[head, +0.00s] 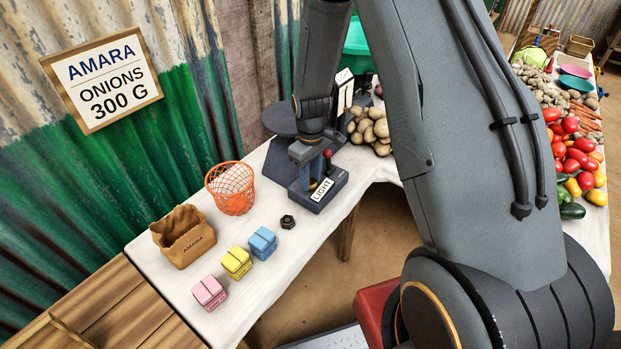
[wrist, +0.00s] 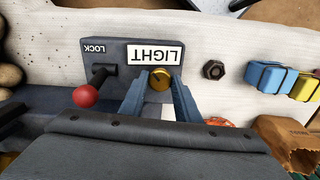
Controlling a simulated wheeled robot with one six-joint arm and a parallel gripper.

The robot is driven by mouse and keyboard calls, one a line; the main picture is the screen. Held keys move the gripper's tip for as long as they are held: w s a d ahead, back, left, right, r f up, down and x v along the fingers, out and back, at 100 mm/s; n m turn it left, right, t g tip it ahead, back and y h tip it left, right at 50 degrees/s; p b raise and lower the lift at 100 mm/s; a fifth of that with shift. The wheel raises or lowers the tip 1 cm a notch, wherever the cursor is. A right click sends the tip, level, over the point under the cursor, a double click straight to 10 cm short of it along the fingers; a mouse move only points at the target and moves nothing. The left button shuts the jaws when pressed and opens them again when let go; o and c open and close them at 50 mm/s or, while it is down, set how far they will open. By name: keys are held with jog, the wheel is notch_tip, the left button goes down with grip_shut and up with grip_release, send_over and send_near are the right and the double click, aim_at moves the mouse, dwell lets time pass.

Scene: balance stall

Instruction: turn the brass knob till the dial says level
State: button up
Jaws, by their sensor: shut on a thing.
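The brass knob (wrist: 159,79) sits on the dark base (wrist: 110,58) of the balance, just below a white plate (wrist: 154,55) that reads LIGHT. My gripper (wrist: 158,90) is shut on the knob, with one blue finger on each side of it. In the head view my gripper (head: 316,180) reaches down onto the base beside the LIGHT plate (head: 321,190), and the knob is mostly hidden by the fingers. A white dial face (head: 345,92) stands behind my arm, partly hidden, and I cannot read it.
A red-tipped lever (wrist: 85,96) marked LOCK stands close beside my gripper. A dark nut (head: 288,222), blue (head: 262,243), yellow (head: 236,262) and pink (head: 209,293) blocks, an orange basket (head: 232,188) and a paper bag (head: 184,236) share the white table. Potatoes (head: 371,130) lie behind.

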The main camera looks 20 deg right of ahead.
jog(key=m, duration=0.5)
jog(key=shift+b, duration=0.35)
jog(key=shift+m, duration=0.3)
jog(key=o, duration=1)
jog(key=shift+o, duration=0.2)
